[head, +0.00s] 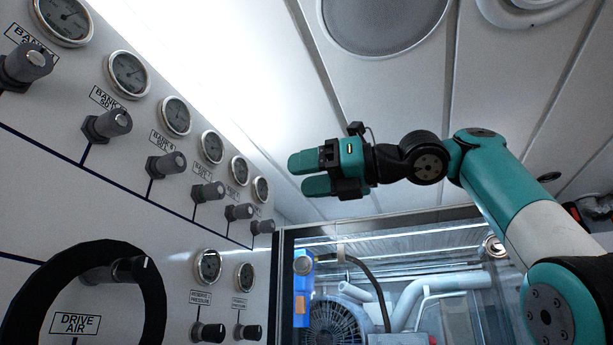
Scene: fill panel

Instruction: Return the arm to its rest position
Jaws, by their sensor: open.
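My arm, teal, white and black, reaches in from the right of the head view. My gripper (298,174) has two teal fingers pointing left with a gap between them. It is open and nothing shows between the fingers. It is in the air, apart in the picture from the panel (120,205) on the left. The panel carries a row of round gauges (128,74) with grey valve knobs (167,164) below them.
A large black ring (152,290) surrounds the "DRIVE AIR" label (75,323) and a knob at lower left. A glazed cabinet (288,290) with a fan (332,325) and pipes stands below my gripper. White ceiling panels (400,90) are above.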

